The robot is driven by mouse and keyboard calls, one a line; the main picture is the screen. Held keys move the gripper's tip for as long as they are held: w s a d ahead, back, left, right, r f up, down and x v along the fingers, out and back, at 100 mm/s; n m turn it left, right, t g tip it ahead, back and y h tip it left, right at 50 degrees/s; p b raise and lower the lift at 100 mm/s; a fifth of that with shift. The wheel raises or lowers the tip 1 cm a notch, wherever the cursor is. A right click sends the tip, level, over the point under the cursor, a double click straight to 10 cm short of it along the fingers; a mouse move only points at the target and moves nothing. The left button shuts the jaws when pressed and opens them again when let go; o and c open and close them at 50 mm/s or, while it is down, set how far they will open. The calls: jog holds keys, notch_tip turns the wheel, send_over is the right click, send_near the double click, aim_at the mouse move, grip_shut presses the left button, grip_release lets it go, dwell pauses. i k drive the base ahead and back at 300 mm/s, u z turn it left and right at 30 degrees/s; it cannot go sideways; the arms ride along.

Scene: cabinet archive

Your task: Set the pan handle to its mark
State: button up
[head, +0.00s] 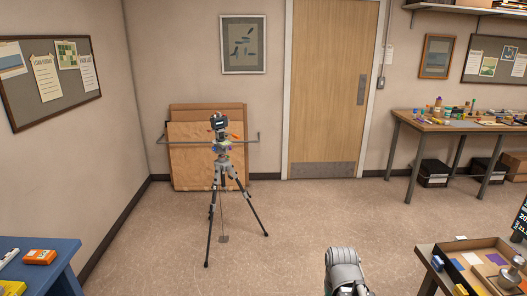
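A camera on a tripod (223,185) stands upright on the floor in the middle distance, in front of flat brown boards. The black camera (219,122) sits on top. Below it, the tripod head has small green, purple and orange parts (235,137). A thin grey bar (180,141) with a bent end shows left of the head, and a similar one shows at right. I cannot tell which part is the pan handle, nor make out its mark at this size. Part of my grey arm shows at the bottom edge, well short of the tripod; my gripper's fingers are not visible.
Open floor (300,220) lies around the tripod. A blue table (40,272) is at lower left, and a wooden table with a tray (450,252) at lower right. Brown boards (205,170) lean against the back wall. A workbench (470,126) stands right of the door (330,80).

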aim_at(218, 139)
jog(key=i, duration=3.55)
jog(key=u, duration=1.55)
